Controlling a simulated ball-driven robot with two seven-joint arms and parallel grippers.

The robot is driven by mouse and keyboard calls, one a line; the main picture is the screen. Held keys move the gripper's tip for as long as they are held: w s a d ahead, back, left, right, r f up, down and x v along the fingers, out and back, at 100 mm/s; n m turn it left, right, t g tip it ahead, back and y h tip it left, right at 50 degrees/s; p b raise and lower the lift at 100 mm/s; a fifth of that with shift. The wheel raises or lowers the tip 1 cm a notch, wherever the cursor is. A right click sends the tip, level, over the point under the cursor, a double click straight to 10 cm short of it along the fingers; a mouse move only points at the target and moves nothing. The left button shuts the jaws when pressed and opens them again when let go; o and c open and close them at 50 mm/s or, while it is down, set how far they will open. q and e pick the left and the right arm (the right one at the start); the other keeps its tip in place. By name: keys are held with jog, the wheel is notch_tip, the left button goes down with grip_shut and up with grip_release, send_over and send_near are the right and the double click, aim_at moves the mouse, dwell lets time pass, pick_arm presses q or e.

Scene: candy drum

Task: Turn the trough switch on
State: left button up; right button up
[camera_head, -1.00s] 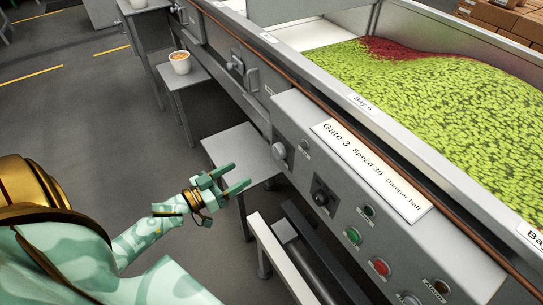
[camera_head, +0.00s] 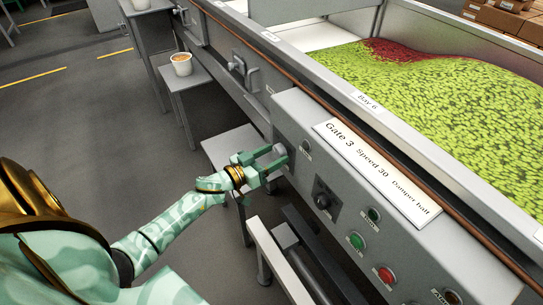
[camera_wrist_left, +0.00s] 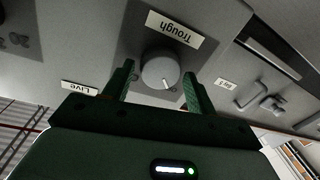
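The trough switch is a round grey knob with a pale pointer mark. In the left wrist view the knob (camera_wrist_left: 160,70) sits under a label reading "Trough", upside down in the picture. My left gripper (camera_wrist_left: 158,85) is open, with one green finger on each side of the knob and visible gaps between. In the head view the left gripper (camera_head: 272,159) is at the left end of the grey control panel (camera_head: 290,108), and its fingers partly hide the knob (camera_head: 281,150). My right gripper is not in view.
The panel also has a black selector (camera_head: 323,196), a green button (camera_head: 357,240) and a red button (camera_head: 385,274). A sign (camera_head: 375,168) reads "Gate 3, Speed 30, Damper half". Open floor lies left.

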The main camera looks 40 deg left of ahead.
pick_arm(q)
jog(key=c, duration=0.6)
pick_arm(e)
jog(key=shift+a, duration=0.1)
